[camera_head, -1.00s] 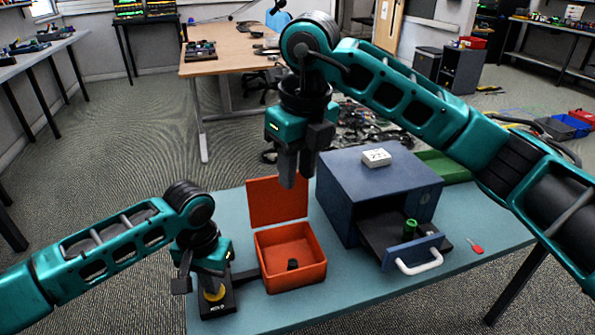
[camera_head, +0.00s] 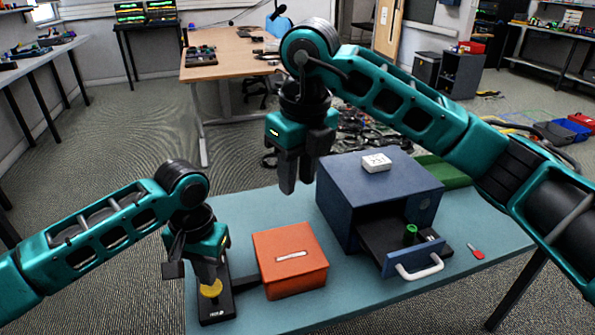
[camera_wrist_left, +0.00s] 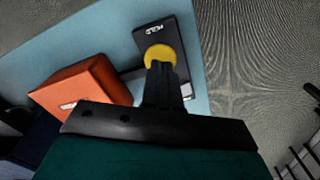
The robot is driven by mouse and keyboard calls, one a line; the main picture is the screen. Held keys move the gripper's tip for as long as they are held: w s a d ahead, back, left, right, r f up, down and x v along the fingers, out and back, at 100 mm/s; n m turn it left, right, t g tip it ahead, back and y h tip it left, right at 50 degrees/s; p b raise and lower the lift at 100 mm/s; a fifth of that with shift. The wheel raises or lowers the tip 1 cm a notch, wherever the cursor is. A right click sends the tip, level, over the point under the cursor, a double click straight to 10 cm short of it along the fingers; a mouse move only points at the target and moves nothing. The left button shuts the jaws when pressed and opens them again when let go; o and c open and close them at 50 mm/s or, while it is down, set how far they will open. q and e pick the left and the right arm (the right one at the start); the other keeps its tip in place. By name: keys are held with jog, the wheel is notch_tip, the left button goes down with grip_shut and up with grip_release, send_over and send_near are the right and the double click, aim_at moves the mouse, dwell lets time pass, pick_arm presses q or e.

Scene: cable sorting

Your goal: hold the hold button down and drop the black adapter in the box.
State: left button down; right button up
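The orange box (camera_head: 290,272) stands on the table with its lid shut. The black adapter is not in view now, and the closed lid hides the inside. The yellow hold button (camera_head: 211,289) sits on a black base just left of the box. It also shows in the left wrist view (camera_wrist_left: 160,52). My left gripper (camera_head: 208,279) is shut with its fingertips just above the button, and it holds nothing. My right gripper (camera_head: 296,183) is open and empty, high above the table behind the box.
A blue cabinet (camera_head: 345,200) with a white numbered block (camera_head: 376,163) on top stands right of the box. Its drawer (camera_head: 413,262) is pulled out with a green item (camera_head: 410,233) inside. A red tag (camera_head: 475,251) lies farther right.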

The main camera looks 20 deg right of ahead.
pick_arm(q)
jog(key=shift+r, duration=2.15)
